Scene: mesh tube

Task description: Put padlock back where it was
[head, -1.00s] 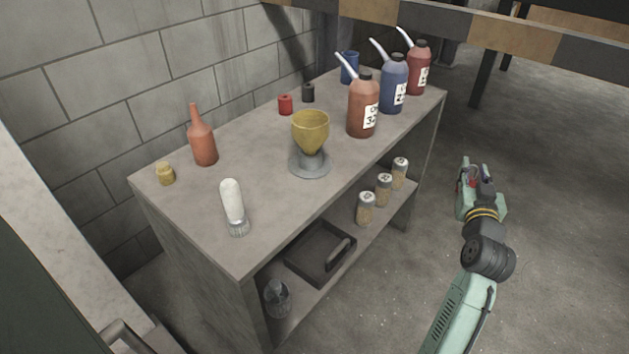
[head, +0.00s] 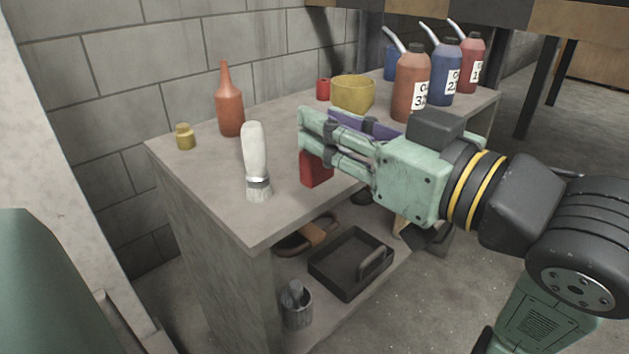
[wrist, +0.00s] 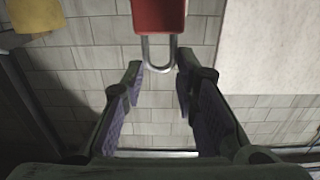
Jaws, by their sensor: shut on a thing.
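The red padlock (head: 316,170) hangs below my gripper (head: 303,132) in the head view, by the tabletop's front edge, just right of the white-handled brush. In the wrist view its red body (wrist: 159,14) is at the top, with the silver shackle reaching between the fingertips (wrist: 160,68). My gripper is shut on the padlock at its shackle. The fingers hide the upper part of the padlock in the head view. I cannot tell whether its underside touches the grey table (head: 205,172).
The brush (head: 256,160) stands close left of the padlock. An orange bottle (head: 230,105) and a small yellow jar (head: 185,137) are further left. A yellow funnel (head: 353,93) and spouted bottles (head: 411,80) stand behind my gripper. A dark tray (head: 350,265) lies on the lower shelf.

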